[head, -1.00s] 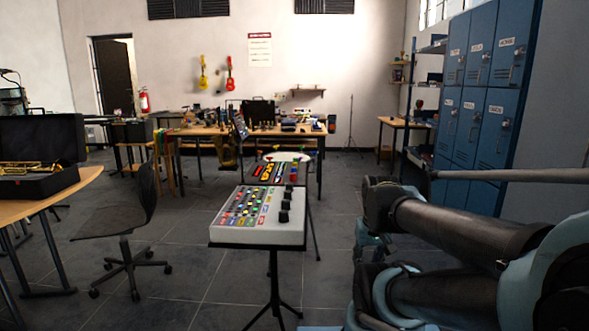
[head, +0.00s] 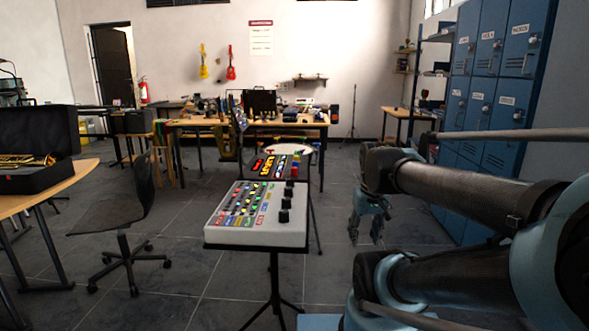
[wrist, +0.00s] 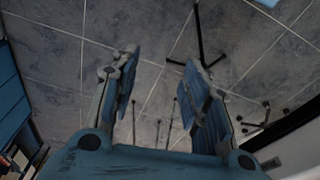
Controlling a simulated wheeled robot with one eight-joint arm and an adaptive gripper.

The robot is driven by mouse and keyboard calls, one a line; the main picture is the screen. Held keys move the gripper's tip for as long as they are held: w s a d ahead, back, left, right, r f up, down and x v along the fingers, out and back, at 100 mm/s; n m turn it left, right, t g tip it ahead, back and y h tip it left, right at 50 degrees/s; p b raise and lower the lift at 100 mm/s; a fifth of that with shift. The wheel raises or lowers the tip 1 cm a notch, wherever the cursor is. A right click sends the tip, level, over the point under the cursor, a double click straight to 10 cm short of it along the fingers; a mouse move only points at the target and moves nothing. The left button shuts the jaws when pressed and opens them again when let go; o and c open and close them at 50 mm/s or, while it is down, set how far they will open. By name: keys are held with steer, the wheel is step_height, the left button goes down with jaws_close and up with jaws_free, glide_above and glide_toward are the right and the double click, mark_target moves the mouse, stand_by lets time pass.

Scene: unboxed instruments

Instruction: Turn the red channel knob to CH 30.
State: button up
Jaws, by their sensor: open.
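A white console (head: 257,233) with rows of small coloured controls and several black knobs (head: 285,208) stands on a black tripod in the middle of the head view. I cannot make out which small control is the red channel knob, nor read any CH marks. My gripper (head: 366,236) hangs to the right of the console, pointing down, well apart from it. In the wrist view my gripper (wrist: 158,68) has its two fingers spread, with only floor tiles and stand legs beyond them.
A dark panel (head: 263,177) with coloured parts stands just behind the console. A swivel chair (head: 118,213) and a table with an open black case (head: 38,140) are at left. Blue lockers (head: 490,100) are at right. Tiled floor is free between console and gripper.

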steer(key=w+a+r+n, duration=0.2)
steer(key=w+a+r, duration=0.1)
steer(key=w+r, duration=0.5)
step_height(320, 180, up, 19)
steer(key=n+g, duration=0.2)
steer(key=n, duration=0.7)
glide_above(294, 168)
step_height(294, 168, down, 17)
steer(key=shift+r, duration=0.1)
jaws_close()
